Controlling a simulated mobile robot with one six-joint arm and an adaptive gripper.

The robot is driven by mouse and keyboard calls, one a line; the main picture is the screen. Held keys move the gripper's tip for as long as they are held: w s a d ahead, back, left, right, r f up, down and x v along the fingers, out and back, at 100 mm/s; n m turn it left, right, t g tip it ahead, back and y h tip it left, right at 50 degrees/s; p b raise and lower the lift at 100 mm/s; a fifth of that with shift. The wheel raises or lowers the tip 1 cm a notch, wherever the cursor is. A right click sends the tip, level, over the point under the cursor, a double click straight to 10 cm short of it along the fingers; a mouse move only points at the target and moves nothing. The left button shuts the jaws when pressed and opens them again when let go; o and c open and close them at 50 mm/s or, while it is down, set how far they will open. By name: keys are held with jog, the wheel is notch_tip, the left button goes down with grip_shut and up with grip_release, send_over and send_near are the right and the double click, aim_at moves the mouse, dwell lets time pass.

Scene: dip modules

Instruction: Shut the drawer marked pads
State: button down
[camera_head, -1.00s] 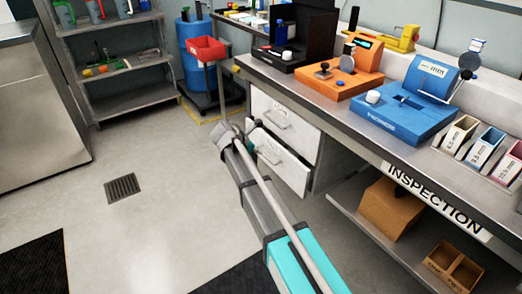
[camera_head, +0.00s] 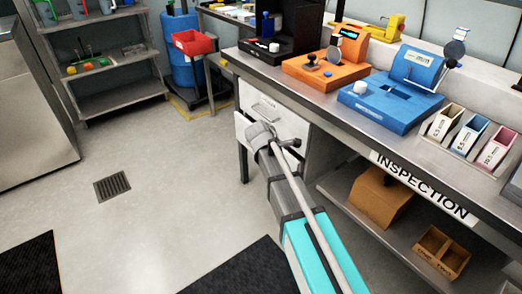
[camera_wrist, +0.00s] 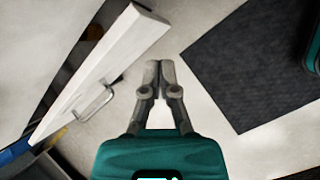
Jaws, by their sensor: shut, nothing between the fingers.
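A white drawer stands pulled out below the bench; its front (camera_wrist: 100,70) runs diagonally at the left of the wrist view, with a metal handle (camera_wrist: 95,103) and a dark gap behind it. In the head view this appears to be the lower drawer (camera_head: 243,128), largely hidden by my arm. The upper drawer (camera_head: 288,122) above it looks closed. The labels are too small to read, so I cannot tell which is marked pads. My gripper (camera_wrist: 158,78) is shut and empty, to the right of the drawer front and apart from it in the wrist view.
The bench (camera_head: 345,125) carries an orange device (camera_head: 315,72) and a blue device (camera_head: 390,105). A lower shelf (camera_head: 350,200) holds brown boxes. A red bin (camera_head: 193,42) stands behind the drawers. Open floor lies left, with a dark mat (camera_wrist: 260,65) beside my gripper.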

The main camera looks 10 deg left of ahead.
jog(key=s+d+f+m+g+y, duration=0.2)
jog(key=s+d+m+y, duration=0.3)
jog(key=s+d+m, duration=1.3)
jog(key=shift+d+f+m+g, duration=0.4)
jog(key=shift+d+g, duration=0.15)
jog(key=shift+g, duration=0.15)
